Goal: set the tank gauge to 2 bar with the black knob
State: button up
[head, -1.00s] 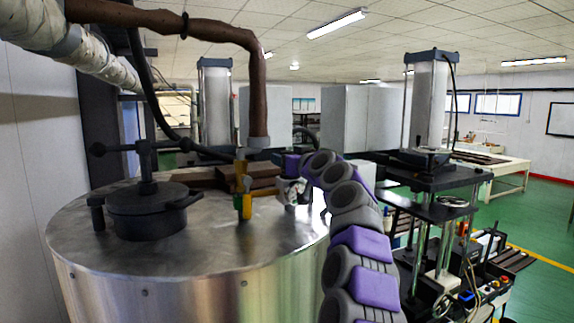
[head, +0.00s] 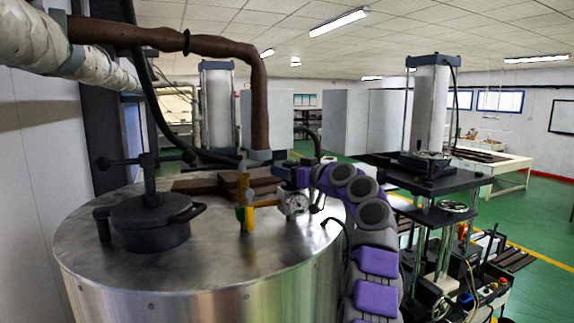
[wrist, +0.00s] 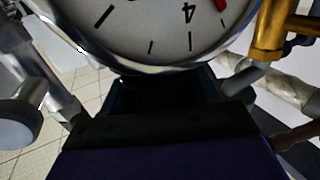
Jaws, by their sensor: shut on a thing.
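The gauge (head: 296,203) has a round white dial and stands on the tank (head: 190,285) top, by brass-coloured pipework. The wrist view shows part of the dial (wrist: 150,30) close up, with the numeral 4 and a red needle tip beside it at the top edge. The full reading cannot be made out. My gripper (head: 300,177) is at the pipework just above the gauge in the head view. In the wrist view my gripper (wrist: 170,100) is dark, right by the gauge rim, and shut on the black knob, which is mostly hidden in the jaws.
A black lidded port (head: 152,222) with handles stands on the tank top at left. A yellow-handled valve (head: 245,205) is left of the gauge. A brown hose (head: 260,100) comes down behind. A press (head: 430,190) stands at right.

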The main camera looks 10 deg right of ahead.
jog(key=shift+s+r+n+g+y+p, duration=0.1)
jog(key=shift+r+n+g+y+p, duration=0.1)
jog(key=shift+n+g+y+p, duration=0.4)
jog(key=o, duration=0.7)
jog(key=shift+o, duration=1.3)
jog(key=shift+d+f, duration=0.1)
jog(key=b+v, duration=0.6)
jog(key=v, duration=1.1)
jog(key=shift+d+b, duration=0.2)
jog(key=shift+b, duration=0.2)
jog(key=shift+f, duration=0.15)
